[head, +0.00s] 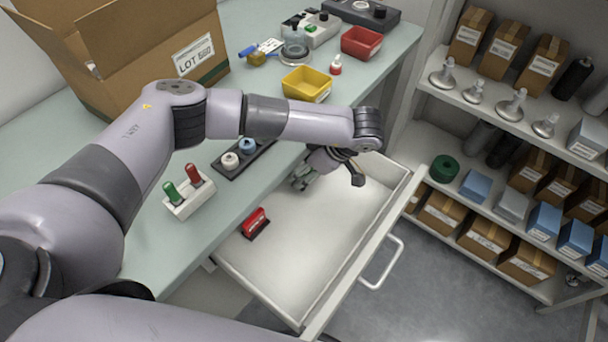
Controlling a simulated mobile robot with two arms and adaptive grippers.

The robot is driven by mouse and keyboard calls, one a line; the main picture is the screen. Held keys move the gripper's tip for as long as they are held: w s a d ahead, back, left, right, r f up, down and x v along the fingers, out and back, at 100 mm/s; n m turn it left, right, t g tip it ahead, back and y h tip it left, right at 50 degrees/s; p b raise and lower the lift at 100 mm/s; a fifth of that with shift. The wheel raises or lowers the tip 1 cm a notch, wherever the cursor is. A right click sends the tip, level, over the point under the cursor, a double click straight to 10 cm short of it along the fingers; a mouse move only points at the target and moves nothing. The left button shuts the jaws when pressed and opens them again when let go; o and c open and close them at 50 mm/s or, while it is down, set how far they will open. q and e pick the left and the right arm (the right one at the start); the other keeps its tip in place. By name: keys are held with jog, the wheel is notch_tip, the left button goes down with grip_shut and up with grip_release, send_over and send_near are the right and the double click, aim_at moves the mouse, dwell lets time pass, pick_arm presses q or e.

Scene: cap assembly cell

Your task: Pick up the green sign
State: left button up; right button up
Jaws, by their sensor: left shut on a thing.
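My left gripper (305,184) reaches down into the back end of the open white drawer (290,262). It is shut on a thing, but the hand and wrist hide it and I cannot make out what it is. No green sign shows clearly in the head view. A small red sign (257,221) on a dark base stands in the drawer, to the left of and nearer than the gripper. My right gripper is not in view.
The drawer's handle (383,264) sticks out over the floor. On the bench are a holder with green and red handles (188,195), a yellow bin (306,84), a red bin (361,42) and a cardboard box (130,62). Stocked shelves (432,139) stand at the right.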

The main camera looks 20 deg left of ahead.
pick_arm(q)
jog(key=s+a, duration=0.1)
jog(key=s, duration=0.5)
jog(key=s+a+b, duration=0.1)
jog(key=s, duration=1)
jog(key=shift+s+a+f, duration=0.2)
jog(key=shift+s+a, duration=0.15)
jog(key=shift+a, duration=0.05)
jog(key=shift+d, duration=0.1)
